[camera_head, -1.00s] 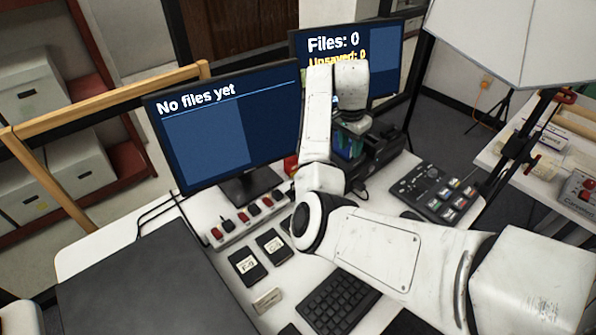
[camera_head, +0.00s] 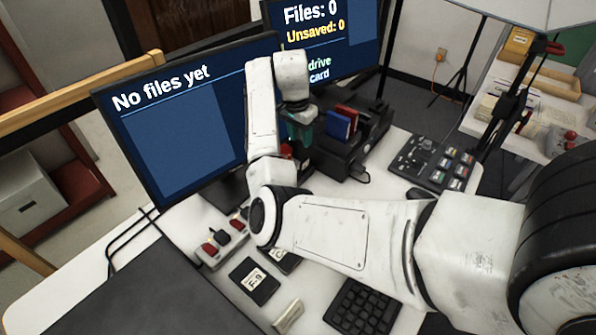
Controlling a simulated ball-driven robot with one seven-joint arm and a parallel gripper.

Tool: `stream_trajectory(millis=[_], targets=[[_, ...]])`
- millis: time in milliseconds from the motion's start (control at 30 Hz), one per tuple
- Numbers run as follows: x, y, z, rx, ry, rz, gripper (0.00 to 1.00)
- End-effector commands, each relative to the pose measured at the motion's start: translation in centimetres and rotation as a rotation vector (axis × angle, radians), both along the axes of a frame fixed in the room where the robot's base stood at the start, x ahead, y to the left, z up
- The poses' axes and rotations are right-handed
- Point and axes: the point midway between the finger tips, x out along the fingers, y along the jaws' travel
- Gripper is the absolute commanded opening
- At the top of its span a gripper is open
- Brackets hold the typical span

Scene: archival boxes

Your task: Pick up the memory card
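A blue card-like piece (camera_head: 338,125) and a red one (camera_head: 347,112) stand upright in a black dock (camera_head: 343,160) beneath the right monitor. A dark flat piece with a white label (camera_head: 254,281) lies on the desk, with a second one (camera_head: 287,262) partly hidden behind my arm. I cannot tell which of these is the memory card. My gripper (camera_head: 299,140) points down just left of the blue piece. Its fingertips are too small and dark to tell open from shut. A teal patch shows at the gripper, and I cannot tell what it is.
The left monitor (camera_head: 180,120) reads "No files yet"; the right monitor (camera_head: 325,40) reads "Files: 0, Unsaved: 0". A strip with red switches (camera_head: 222,243), a keyboard (camera_head: 360,308) and a control panel (camera_head: 432,165) are on the desk around my arm.

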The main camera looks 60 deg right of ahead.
Motion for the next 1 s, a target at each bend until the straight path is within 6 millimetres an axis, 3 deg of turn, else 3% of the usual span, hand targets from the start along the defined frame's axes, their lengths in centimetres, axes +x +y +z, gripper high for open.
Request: stream_trajectory(millis=[400,633,1000], targets=[[-0.3,-0.7,-5.3,0.001,0.002,0.0,0.38],[-0.5,-0.9,-6.8,0.001,0.001,0.0,0.38],[-1.3,-1.4,-11.1,0.001,0.001,-0.001,0.38]])
